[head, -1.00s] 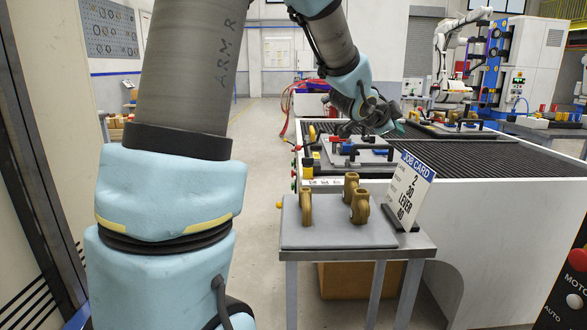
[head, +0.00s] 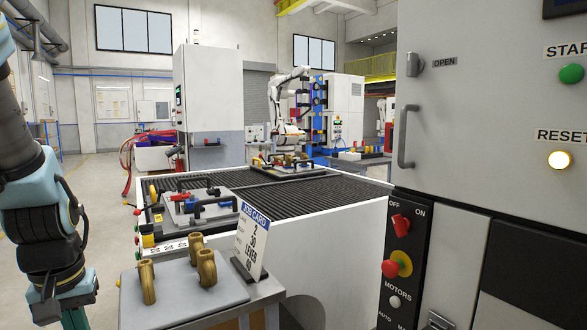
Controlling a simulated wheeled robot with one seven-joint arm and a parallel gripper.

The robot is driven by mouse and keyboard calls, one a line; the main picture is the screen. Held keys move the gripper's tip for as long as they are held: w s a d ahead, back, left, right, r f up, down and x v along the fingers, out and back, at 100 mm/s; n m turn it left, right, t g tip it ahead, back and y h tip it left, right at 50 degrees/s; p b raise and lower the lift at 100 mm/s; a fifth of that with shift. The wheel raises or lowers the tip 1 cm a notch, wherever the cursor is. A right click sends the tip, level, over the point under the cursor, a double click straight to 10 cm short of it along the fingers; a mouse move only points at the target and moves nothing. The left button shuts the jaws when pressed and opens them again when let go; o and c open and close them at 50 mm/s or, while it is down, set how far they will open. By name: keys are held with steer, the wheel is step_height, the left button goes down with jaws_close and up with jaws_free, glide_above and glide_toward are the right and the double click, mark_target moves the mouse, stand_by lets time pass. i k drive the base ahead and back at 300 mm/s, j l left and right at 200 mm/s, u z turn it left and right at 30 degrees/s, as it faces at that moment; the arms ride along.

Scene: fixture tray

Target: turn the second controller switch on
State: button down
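A grey controller cabinet (head: 480,130) fills the right side of the head view, with a dark switch panel low on its left. On the panel, a red rotary switch (head: 400,225) sits under the OFF and ON labels; its handle slants and seems to point toward OFF. Below it are a red stop button on a yellow ring (head: 398,264) and a small pale knob (head: 394,301) labelled MOTORS. AUTO lettering is cut by the bottom edge. Which one counts as the second switch I cannot tell. My gripper (head: 75,318) is at the bottom left, mostly cut off, far from the panel.
A small table with a grey board (head: 185,297), brass hooks and a job card (head: 251,240) stands between my arm and the cabinet. A ribbed worktable (head: 290,200) with fixture trays lies behind. The cabinet has a door handle (head: 405,137), a green START button (head: 570,73) and a lit RESET button (head: 559,160).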

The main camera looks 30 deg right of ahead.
mark_target(401, 225)
steer(key=z, duration=1.6)
